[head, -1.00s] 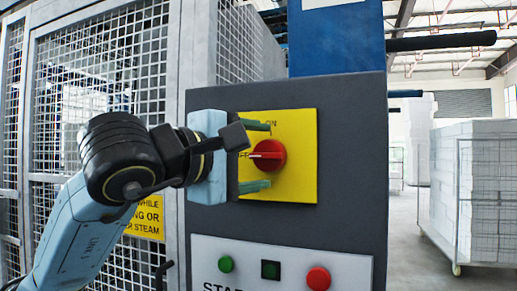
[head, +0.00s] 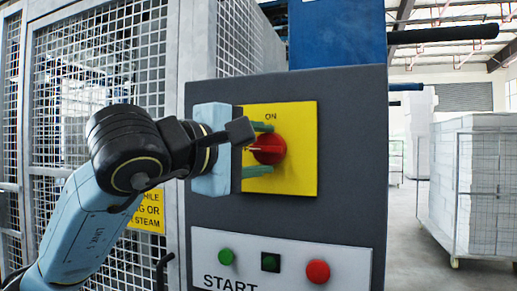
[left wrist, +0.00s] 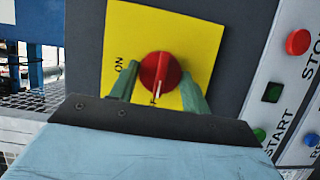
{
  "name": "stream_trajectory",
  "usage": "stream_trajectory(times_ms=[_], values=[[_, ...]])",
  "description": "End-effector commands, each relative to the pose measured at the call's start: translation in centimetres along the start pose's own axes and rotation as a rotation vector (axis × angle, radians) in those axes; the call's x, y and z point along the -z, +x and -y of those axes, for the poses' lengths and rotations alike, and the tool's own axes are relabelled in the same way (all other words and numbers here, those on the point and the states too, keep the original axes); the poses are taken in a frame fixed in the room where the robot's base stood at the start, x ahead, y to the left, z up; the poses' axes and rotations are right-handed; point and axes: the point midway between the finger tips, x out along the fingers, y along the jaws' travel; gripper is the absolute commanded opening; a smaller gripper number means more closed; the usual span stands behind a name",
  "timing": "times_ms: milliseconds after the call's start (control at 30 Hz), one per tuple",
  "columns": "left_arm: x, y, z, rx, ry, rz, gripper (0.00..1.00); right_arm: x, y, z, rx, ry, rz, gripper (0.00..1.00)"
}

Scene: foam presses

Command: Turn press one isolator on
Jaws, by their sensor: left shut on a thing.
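The press isolator is a red rotary knob (head: 272,150) on a yellow plate (head: 300,180) on a dark grey panel. Its handle and white mark point left, away from the ON label above. My left gripper (head: 263,149) comes in from the left, its green fingers above and below the knob, shut on it. In the left wrist view the knob (left wrist: 158,68) sits between the two green fingers, with the ON label to its left. The fingers' exact contact with the knob is partly hidden. My right gripper is not in view.
Below is a pale strip with a green START button (head: 226,256), a dark square button (head: 270,262) and a red button (head: 317,271). A mesh guard (head: 85,95) stands at the left. A caged trolley of white blocks (head: 470,185) stands in open floor at the right.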

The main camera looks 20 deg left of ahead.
Motion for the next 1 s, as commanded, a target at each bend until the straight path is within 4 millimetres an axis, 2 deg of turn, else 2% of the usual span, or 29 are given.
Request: stream_trajectory(times_ms=[267,1000], values=[[0.1,0.0,-0.3,0.058,0.140,-0.004,0.24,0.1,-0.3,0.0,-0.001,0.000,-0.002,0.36],[-0.3,0.1,-1.0,0.323,0.782,-0.002,0.24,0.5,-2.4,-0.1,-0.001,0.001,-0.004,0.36]])
